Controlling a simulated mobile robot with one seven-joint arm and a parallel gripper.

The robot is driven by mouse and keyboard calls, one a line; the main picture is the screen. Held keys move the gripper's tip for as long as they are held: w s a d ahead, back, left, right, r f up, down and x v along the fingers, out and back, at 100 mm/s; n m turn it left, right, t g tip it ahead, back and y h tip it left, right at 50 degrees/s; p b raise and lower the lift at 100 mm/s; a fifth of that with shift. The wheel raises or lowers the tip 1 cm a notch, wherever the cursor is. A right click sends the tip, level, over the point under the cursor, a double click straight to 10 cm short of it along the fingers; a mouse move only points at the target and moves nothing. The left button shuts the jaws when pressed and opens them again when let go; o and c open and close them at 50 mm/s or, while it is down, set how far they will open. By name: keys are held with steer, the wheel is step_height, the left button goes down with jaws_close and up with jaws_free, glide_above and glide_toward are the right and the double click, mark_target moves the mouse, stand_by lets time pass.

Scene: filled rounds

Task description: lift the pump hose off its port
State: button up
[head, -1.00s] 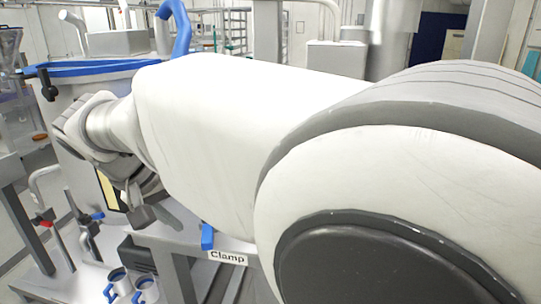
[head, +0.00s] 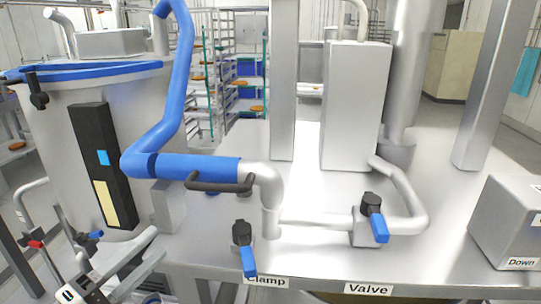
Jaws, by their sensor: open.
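The blue pump hose (head: 180,85) comes down from the top, bends at the left and runs level to a silver elbow (head: 266,180). A dark grey handle (head: 220,187) sits at the front of this joint. The elbow turns down onto a short upright port (head: 271,222) on the steel top, and appears seated there. A black clamp knob with a blue lever (head: 248,262) points down in front of the port. My gripper (head: 150,247) is low at the left edge, its two fingers apart and empty, left of and below the hose end.
A second black knob with a blue lever (head: 379,228) stands on a pipe above the Valve label (head: 368,289). A tall steel box (head: 350,110) and posts stand behind. A steel tank (head: 60,140) is at the left, a grey control box (head: 510,222) at the right.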

mark_target(216, 187)
steer(key=p+x, duration=0.2)
steer(key=x, duration=1.5)
steer(key=shift+w+r, duration=0.15)
steer(key=shift+c, duration=0.2)
jaws_close()
stand_by(0.6)
